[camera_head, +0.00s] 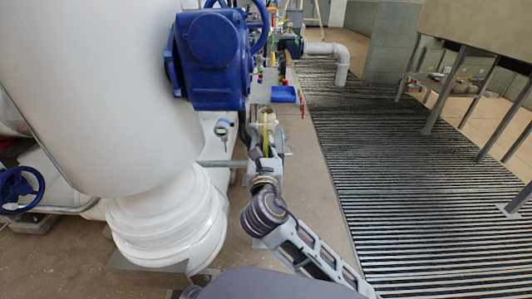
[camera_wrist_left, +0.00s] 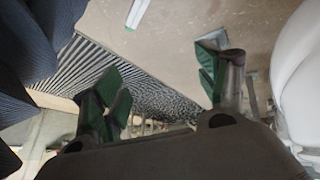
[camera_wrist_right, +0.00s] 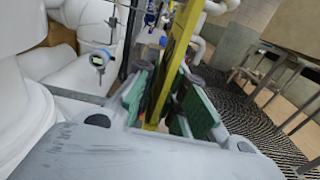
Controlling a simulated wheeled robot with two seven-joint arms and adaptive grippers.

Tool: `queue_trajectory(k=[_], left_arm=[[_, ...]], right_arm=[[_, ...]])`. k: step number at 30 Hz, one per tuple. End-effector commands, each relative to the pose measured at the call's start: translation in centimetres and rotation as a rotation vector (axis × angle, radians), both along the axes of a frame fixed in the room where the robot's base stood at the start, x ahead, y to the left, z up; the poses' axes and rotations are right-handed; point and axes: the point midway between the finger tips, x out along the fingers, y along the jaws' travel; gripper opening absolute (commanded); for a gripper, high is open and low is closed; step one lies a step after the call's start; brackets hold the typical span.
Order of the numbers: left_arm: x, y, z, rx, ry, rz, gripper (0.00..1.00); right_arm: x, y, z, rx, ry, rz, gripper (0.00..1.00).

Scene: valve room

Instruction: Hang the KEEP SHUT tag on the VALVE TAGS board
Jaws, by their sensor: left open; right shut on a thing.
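My right gripper (camera_wrist_right: 170,105) has green pads closed on a long yellow strip (camera_wrist_right: 178,60), which stands up between its fingers. I cannot read lettering on the strip, so I cannot tell if it is the KEEP SHUT tag. In the head view the yellow strip (camera_head: 265,130) shows small at the end of my right arm, beside the right gripper (camera_head: 265,155). My left gripper (camera_wrist_left: 165,90) is open and empty in the left wrist view, with its fingers wide apart over the floor. I cannot make out the VALVE TAGS board in any view.
A large white pipe (camera_head: 100,100) with a blue valve body (camera_head: 208,55) fills the left side. A small dial gauge (camera_head: 222,130) is near the right gripper. A blue tray (camera_head: 283,94) lies beyond. The floor grating (camera_head: 410,180) to the right is open.

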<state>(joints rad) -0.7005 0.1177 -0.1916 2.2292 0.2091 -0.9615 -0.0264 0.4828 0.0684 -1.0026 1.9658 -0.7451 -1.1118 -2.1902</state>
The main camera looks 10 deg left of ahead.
Motion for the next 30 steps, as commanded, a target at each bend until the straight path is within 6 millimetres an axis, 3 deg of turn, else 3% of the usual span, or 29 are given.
queue_trajectory(k=[3, 11, 23, 24, 28, 30], left_arm=[[-0.9, 0.2, 0.3, 0.017, 0.031, -0.007, 0.74], [-0.3, 0.3, 1.8, 0.023, 0.02, -0.011, 0.74], [-0.5, 0.4, 1.7, 0.028, 0.035, -0.014, 0.74], [-0.5, 0.4, 1.7, 0.029, 0.037, -0.014, 0.74], [-0.4, 0.3, 1.8, 0.029, 0.034, -0.015, 0.74], [-0.3, 0.3, 1.8, 0.028, 0.032, -0.014, 0.74]], right_arm=[[0.1, -0.2, -0.6, -0.005, 0.003, -0.003, 0.0], [0.1, -0.2, -1.1, -0.004, 0.002, -0.001, 0.0], [0.1, -0.2, -1.4, -0.005, 0.002, -0.002, 0.0], [0.0, -0.2, -1.4, -0.004, 0.001, -0.002, 0.17], [0.0, -0.2, -1.4, -0.004, 0.002, -0.002, 0.33], [0.0, -0.2, -1.4, -0.004, 0.002, -0.002, 0.33]])
